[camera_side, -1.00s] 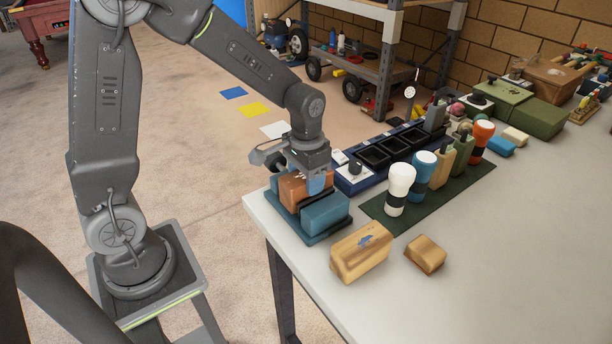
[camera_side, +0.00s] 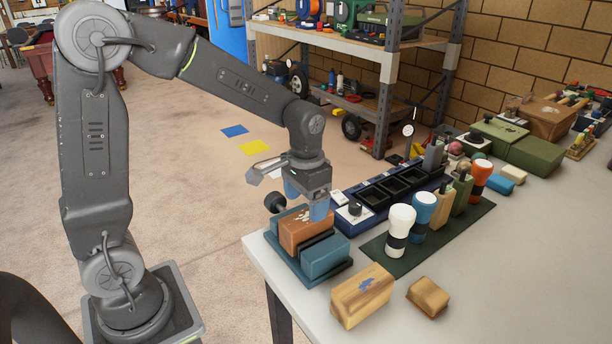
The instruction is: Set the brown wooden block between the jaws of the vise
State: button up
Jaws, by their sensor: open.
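The brown wooden block (camera_side: 303,232), reddish-brown with a pale mark on top, sits between the jaws of the blue vise (camera_side: 326,258) at the table's near left corner. The front jaw hides its lower part, so I cannot tell whether the jaws touch it. My gripper (camera_side: 305,202) points down just above the block. Its two blue fingers are apart with nothing held between them. The front fingertip overlaps the block's top right edge in the picture.
A light wooden block (camera_side: 360,298) and a smaller one (camera_side: 428,298) lie in front right of the vise. Several upright handled tools stand on a green mat (camera_side: 385,250). A dark tray unit (camera_side: 350,222) stands close behind the vise.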

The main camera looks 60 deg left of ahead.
aim_at(306, 216)
notch_tip(306, 216, up, 7)
jog(key=s+d+r+t, duration=0.1)
jog(key=s+t, duration=0.1)
jog(key=s, duration=0.5)
jog(key=s+d+r+t, duration=0.2)
jog(key=s+t, duration=0.1)
jog(key=s, duration=0.5)
jog(key=shift+t, duration=0.3)
